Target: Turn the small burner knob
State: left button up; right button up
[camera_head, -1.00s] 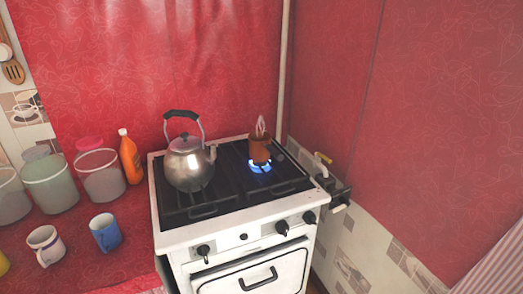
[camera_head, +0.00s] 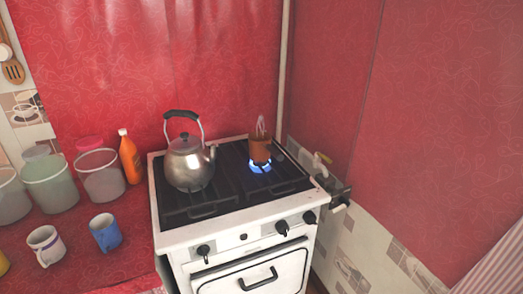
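A white gas stove (camera_head: 200,236) with a black top stands in the middle of the view. Its front panel carries black knobs: one at the left (camera_head: 203,250), one right of centre (camera_head: 282,228) and one at the right corner (camera_head: 310,217). A smaller dark button (camera_head: 243,237) sits between them. I cannot tell which knob belongs to the small burner. A blue flame (camera_head: 260,166) burns at the back right, under a brown pot (camera_head: 260,149) with steam above it. Neither of my grippers is in view.
A metal kettle (camera_head: 188,163) stands on the left of the stove top. Left of the stove, the red counter (camera_head: 75,230) holds a blue mug (camera_head: 105,232), a white mug (camera_head: 46,245), clear containers (camera_head: 100,176) and an orange bottle (camera_head: 129,158). A gas pipe with a valve (camera_head: 335,190) is at the right.

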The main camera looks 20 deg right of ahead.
aim_at(309, 217)
jog(key=k+l, duration=1.15)
jog(key=k, duration=0.05)
